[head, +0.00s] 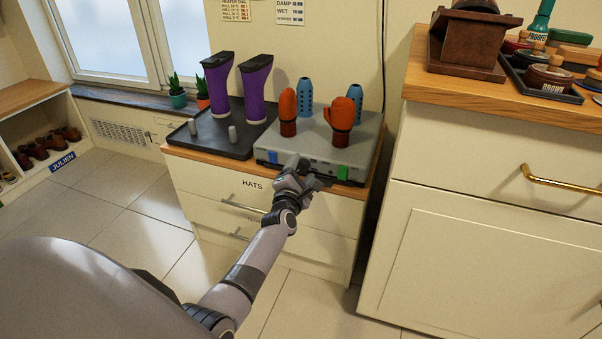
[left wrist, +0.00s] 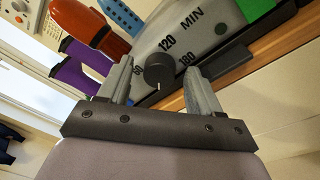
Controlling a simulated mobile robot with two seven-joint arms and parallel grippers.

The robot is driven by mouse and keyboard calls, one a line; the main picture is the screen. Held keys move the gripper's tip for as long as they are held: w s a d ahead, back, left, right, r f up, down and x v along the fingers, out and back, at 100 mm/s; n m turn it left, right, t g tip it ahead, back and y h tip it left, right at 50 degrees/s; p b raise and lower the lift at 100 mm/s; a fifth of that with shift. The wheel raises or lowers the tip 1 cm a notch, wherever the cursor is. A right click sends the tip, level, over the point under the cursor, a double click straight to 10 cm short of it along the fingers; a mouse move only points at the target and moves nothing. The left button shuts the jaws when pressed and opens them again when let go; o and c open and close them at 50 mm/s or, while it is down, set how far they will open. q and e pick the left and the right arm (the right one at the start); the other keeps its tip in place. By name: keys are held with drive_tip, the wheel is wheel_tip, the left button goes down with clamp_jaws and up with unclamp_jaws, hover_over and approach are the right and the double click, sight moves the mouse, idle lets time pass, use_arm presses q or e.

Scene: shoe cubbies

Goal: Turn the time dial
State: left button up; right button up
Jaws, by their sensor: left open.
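The grey dryer unit (head: 318,148) stands on the low cabinet, with a blue part (head: 272,157) and a green part (head: 343,172) on its front. The time dial (left wrist: 159,68) is a round black knob with a small pale mark, beside the printed "120", "180" and "MIN". My left gripper (head: 302,170) is in front of the dryer's front face in the head view and hides the dial there. In the left wrist view, my left gripper (left wrist: 160,84) is open, with one finger on each side of the dial. I cannot tell whether either finger touches it. My right gripper is not in view.
Orange mittens (head: 341,118) and blue vented posts (head: 305,97) stand on the dryer. Purple boots (head: 256,88) are on a dark tray (head: 210,138) to the left. A taller cabinet (head: 480,210) stands close on the right. The floor (head: 135,235) at left is clear.

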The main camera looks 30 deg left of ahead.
use_arm(q)
drive_tip(key=c, duration=1)
drive_tip(key=shift+c, duration=0.2)
